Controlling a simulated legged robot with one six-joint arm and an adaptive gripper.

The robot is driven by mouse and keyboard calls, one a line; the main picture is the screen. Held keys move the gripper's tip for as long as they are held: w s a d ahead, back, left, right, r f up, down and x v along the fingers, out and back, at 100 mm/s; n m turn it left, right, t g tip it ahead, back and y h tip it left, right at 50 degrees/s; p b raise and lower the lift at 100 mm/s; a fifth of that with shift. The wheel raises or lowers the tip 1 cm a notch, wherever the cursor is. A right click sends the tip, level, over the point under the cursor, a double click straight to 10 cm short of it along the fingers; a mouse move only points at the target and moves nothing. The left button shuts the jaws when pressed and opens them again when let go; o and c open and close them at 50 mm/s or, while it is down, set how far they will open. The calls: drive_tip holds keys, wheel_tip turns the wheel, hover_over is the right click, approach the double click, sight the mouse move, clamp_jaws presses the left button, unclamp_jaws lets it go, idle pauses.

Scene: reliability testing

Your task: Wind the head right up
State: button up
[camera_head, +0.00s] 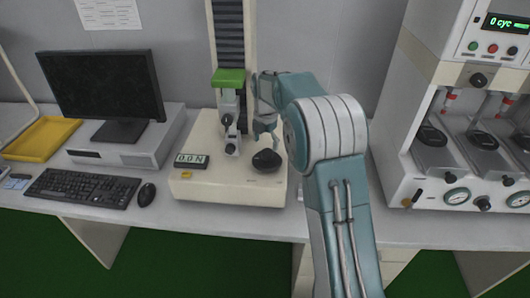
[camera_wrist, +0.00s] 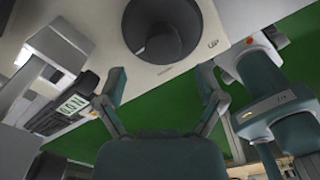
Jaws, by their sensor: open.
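The test stand has a dark ribbed column (camera_head: 229,35). Its head (camera_head: 228,78), with a green front, sits partway along the column, above grey clamp-like fixtures (camera_head: 231,125). A black round knob (camera_head: 266,160) is on the front right of the cream base (camera_head: 225,184). In the wrist view the knob (camera_wrist: 160,38) is at top centre, seen from above. My gripper (camera_head: 266,132) is just above the knob in the head view. In the wrist view my gripper (camera_wrist: 160,92) has its fingers spread, with nothing between them, and the knob appears beyond them.
A display reading 0.0N (camera_head: 191,160) sits left of the knob. A monitor (camera_head: 101,84), keyboard (camera_head: 83,187), mouse (camera_head: 147,194) and yellow tray (camera_head: 42,138) are further left. A multi-station testing machine (camera_head: 425,190) stands on the right of the bench.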

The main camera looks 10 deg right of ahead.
sight(267, 151)
drive_tip(key=f, duration=0.2)
drive_tip(key=d+f, duration=0.1)
drive_tip(key=shift+d+f, duration=0.15)
drive_tip(key=shift+f, duration=0.2)
drive_tip(key=shift+a+f, duration=0.2)
drive_tip(key=shift+a, duration=0.65)
drive_tip(key=shift+d, duration=0.45)
drive_tip(key=c, duration=1.1)
